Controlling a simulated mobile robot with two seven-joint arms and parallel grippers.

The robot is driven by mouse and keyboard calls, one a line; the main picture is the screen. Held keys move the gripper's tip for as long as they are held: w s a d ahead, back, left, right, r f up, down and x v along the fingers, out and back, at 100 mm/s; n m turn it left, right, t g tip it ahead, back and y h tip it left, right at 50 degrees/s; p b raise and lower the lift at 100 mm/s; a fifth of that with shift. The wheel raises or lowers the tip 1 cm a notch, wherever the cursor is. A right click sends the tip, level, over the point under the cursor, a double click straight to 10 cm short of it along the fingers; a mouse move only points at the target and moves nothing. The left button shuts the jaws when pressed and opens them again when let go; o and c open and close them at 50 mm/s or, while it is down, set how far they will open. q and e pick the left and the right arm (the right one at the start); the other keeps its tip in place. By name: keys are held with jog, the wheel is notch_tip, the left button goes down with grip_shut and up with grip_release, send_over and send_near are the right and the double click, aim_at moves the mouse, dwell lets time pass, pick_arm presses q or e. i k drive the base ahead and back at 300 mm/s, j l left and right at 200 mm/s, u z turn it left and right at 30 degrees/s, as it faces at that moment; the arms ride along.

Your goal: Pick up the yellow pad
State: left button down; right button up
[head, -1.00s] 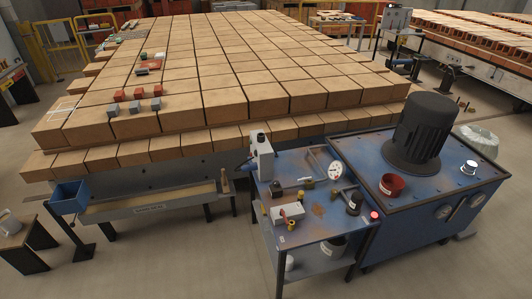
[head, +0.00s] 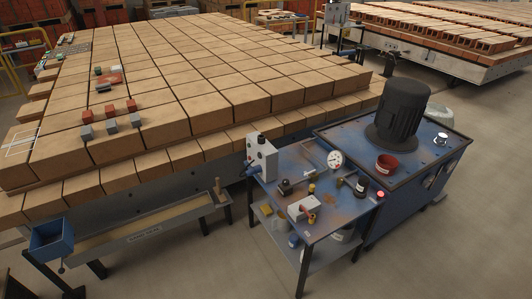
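The bench top partly covers the shelf. Neither of my grippers is in view.
The blue workbench (head: 325,210) carries a switch box, a gauge and small tools. A blue machine with a black motor (head: 402,112) stands behind right. A long stack of bricks (head: 205,105) fills the left. Floor is clear at front right.

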aim_at(267, 212)
jog(key=i+j+z, duration=1.05)
jog(key=j, duration=0.4)
jog(key=i+j+z, duration=0.1)
jog(key=j+z, duration=0.25)
jog(key=j, duration=0.25)
jog(key=i+j+z, duration=0.15)
jog(key=j+z, duration=0.2)
jog(key=j, duration=0.3)
jog(key=j+z, duration=0.35)
jog(key=j, duration=0.3)
jog(key=j+z, duration=0.35)
jog(key=j, duration=0.35)
jog(key=k, duration=0.05)
